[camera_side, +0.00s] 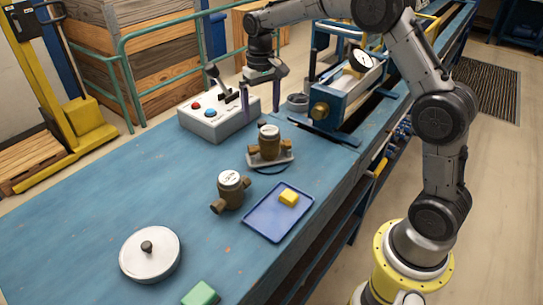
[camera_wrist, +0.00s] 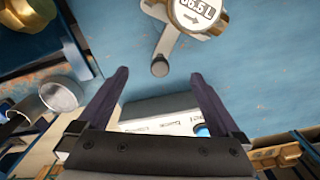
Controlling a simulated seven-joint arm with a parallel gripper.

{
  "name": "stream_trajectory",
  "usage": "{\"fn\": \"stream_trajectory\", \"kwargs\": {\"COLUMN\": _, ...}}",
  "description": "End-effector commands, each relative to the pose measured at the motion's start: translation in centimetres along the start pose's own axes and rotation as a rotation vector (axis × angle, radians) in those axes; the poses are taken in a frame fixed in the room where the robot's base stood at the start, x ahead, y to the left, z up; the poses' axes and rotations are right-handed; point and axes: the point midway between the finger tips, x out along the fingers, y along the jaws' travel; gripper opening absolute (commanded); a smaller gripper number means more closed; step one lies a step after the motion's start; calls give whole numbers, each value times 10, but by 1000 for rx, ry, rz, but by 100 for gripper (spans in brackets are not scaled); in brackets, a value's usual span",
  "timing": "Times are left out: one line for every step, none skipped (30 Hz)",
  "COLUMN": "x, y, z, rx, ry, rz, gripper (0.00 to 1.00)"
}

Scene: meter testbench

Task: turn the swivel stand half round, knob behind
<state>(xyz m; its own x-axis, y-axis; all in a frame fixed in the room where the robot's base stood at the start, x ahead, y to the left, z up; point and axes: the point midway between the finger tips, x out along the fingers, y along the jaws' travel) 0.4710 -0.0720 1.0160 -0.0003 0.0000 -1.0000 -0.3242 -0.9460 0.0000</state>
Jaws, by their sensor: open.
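The swivel stand (camera_side: 284,161) is a grey base carrying a brass meter (camera_side: 268,146) with a white dial, near the middle of the blue bench. In the wrist view the meter (camera_wrist: 198,12) is cut off at the top, its dial showing 36.5 L and an arrow. A grey arm (camera_wrist: 172,42) reaches from the stand to a round knob (camera_wrist: 160,67). My gripper (camera_side: 260,115) is open and empty, fingers pointing down near the control box and the stand. In the wrist view the knob appears between the fingertips (camera_wrist: 159,75); I cannot tell the height gap.
A control box (camera_side: 212,122) with red and blue buttons and a lever is left of my gripper. A blue test rig (camera_side: 335,108) stands right.

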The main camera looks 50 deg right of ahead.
Motion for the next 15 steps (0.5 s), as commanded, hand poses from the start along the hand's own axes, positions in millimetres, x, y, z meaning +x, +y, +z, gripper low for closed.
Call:
{"fn": "stream_trajectory", "kwargs": {"x": 0, "y": 0, "z": 0, "rx": 0, "ry": 0, "rz": 0, "gripper": 100}}
{"fn": "stream_trajectory", "kwargs": {"x": 0, "y": 0, "z": 0, "rx": 0, "ry": 0, "rz": 0, "gripper": 100}}
{"fn": "stream_trajectory", "kwargs": {"x": 0, "y": 0, "z": 0, "rx": 0, "ry": 0, "rz": 0, "gripper": 100}}
{"fn": "stream_trajectory", "kwargs": {"x": 0, "y": 0, "z": 0, "rx": 0, "ry": 0, "rz": 0, "gripper": 100}}
{"fn": "stream_trajectory", "kwargs": {"x": 0, "y": 0, "z": 0, "rx": 0, "ry": 0, "rz": 0, "gripper": 100}}
{"fn": "stream_trajectory", "kwargs": {"x": 0, "y": 0, "z": 0, "rx": 0, "ry": 0, "rz": 0, "gripper": 100}}
{"fn": "stream_trajectory", "kwargs": {"x": 0, "y": 0, "z": 0, "rx": 0, "ry": 0, "rz": 0, "gripper": 100}}
{"fn": "stream_trajectory", "kwargs": {"x": 0, "y": 0, "z": 0, "rx": 0, "ry": 0, "rz": 0, "gripper": 100}}
{"fn": "stream_trajectory", "kwargs": {"x": 1, "y": 0, "z": 0, "rx": 0, "ry": 0, "rz": 0, "gripper": 100}}
{"fn": "stream_trajectory", "kwargs": {"x": 2, "y": 0, "z": 0, "rx": 0, "ry": -1, "rz": 0, "gripper": 100}}
{"fn": "stream_trajectory", "kwargs": {"x": 2, "y": 0, "z": 0, "rx": 0, "ry": -1, "rz": 0, "gripper": 100}}
{"fn": "stream_trajectory", "kwargs": {"x": 4, "y": 0, "z": 0, "rx": 0, "ry": -1, "rz": 0, "gripper": 100}}
{"fn": "stream_trajectory", "kwargs": {"x": 4, "y": 0, "z": 0, "rx": 0, "ry": -1, "rz": 0, "gripper": 100}}
{"fn": "stream_trajectory", "kwargs": {"x": 5, "y": 0, "z": 0, "rx": 0, "ry": -1, "rz": 0, "gripper": 100}}
{"fn": "stream_trajectory", "kwargs": {"x": 6, "y": 0, "z": 0, "rx": 0, "ry": 0, "rz": 0, "gripper": 100}}
